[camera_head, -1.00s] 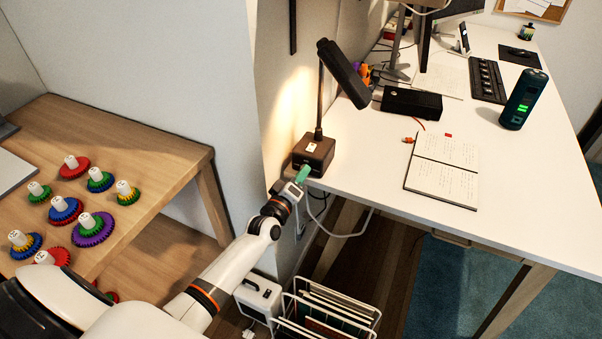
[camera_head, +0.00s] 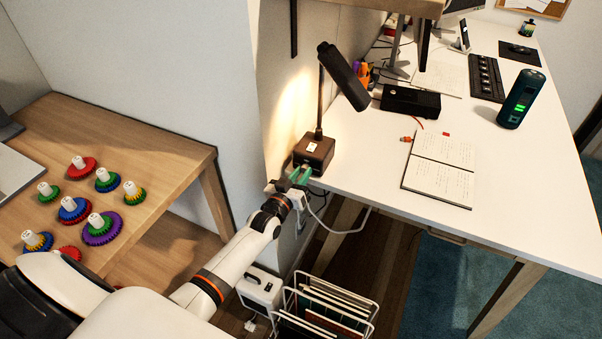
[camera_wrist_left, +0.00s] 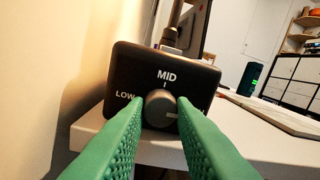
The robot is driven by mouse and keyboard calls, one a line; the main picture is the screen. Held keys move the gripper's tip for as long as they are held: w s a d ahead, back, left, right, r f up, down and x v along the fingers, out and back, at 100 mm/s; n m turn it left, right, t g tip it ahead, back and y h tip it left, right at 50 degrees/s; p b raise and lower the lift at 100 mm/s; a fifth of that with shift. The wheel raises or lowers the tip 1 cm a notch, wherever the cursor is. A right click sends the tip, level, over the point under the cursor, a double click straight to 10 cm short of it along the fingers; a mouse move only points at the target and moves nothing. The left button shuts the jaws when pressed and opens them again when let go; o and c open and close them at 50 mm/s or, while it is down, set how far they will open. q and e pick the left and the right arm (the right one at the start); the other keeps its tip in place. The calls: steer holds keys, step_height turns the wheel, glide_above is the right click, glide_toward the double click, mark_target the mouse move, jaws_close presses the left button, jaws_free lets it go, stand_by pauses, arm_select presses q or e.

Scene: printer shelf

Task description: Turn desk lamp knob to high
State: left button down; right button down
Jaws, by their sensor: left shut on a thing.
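The black desk lamp (camera_head: 343,76) stands at the near left corner of the white desk, lit, with a boxy base (camera_head: 314,150). In the left wrist view the base front (camera_wrist_left: 190,76) shows a round dark knob (camera_wrist_left: 160,108) with MID above and LOW at left. A pale mark on the knob points right. My left gripper (camera_head: 302,175) is at the base front. Its green fingers (camera_wrist_left: 160,125) are shut on the knob, one on each side. My right gripper is not in view.
An open notebook (camera_head: 440,168), a black box (camera_head: 410,101) and a dark green bottle (camera_head: 521,99) are on the desk (camera_head: 520,200). A wire rack (camera_head: 325,305) stands on the floor below. A wooden table (camera_head: 130,150) with coloured gears is at left.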

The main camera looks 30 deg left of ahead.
arm_select(q)
steer(key=shift+f+m, duration=0.1)
steer(key=shift+m, duration=0.2)
steer(key=c, duration=1.2)
jaws_free()
steer(key=shift+c, duration=0.2)
steer(key=shift+s, duration=0.1)
steer(key=s, duration=1.2)
